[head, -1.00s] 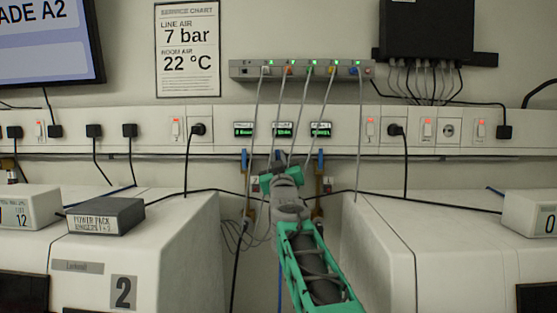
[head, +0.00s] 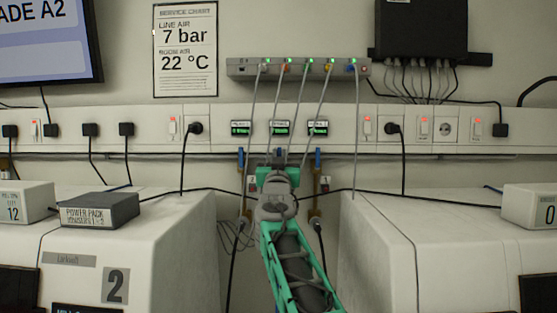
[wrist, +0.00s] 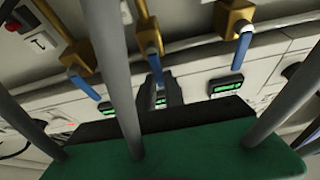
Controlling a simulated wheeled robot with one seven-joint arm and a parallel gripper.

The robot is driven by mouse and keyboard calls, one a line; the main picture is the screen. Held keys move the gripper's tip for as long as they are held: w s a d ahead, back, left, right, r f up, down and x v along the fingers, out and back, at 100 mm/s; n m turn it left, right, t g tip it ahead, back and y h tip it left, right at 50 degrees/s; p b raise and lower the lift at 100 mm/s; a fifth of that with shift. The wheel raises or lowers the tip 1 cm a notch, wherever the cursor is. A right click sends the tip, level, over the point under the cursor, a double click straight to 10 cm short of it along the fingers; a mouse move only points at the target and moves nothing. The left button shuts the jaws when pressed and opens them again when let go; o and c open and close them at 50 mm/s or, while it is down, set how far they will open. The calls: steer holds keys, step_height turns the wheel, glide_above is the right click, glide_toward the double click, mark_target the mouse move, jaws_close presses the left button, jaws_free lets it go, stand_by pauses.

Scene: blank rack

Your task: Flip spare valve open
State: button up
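Three brass valves with blue handles hang in a row below the wall panel; no readable label tells which is the spare. In the head view the left handle (head: 241,158) and right handle (head: 318,160) point upward. The middle one is mostly hidden behind my gripper (head: 279,157). The wrist view, seemingly upside down, shows the middle valve (wrist: 148,35) with its blue handle (wrist: 155,68) in line with its body. My gripper's dark fingers (wrist: 159,88) stand slightly apart, close to that handle's tip. Contact cannot be told.
Small green displays (head: 281,128) sit above the valves. Grey cables (head: 301,110) run down from a grey strip (head: 300,69) close around my gripper. White machine housings (head: 175,235) stand on both sides, with a power pack box (head: 98,210) on the left one.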

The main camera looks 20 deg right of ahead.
steer(key=o, duration=0.4)
steer(key=shift+o, duration=0.2)
steer(key=b+v, duration=0.3)
steer(key=v, duration=0.4)
steer(key=shift+s+b, duration=0.35)
steer(key=shift+a+f, duration=0.15)
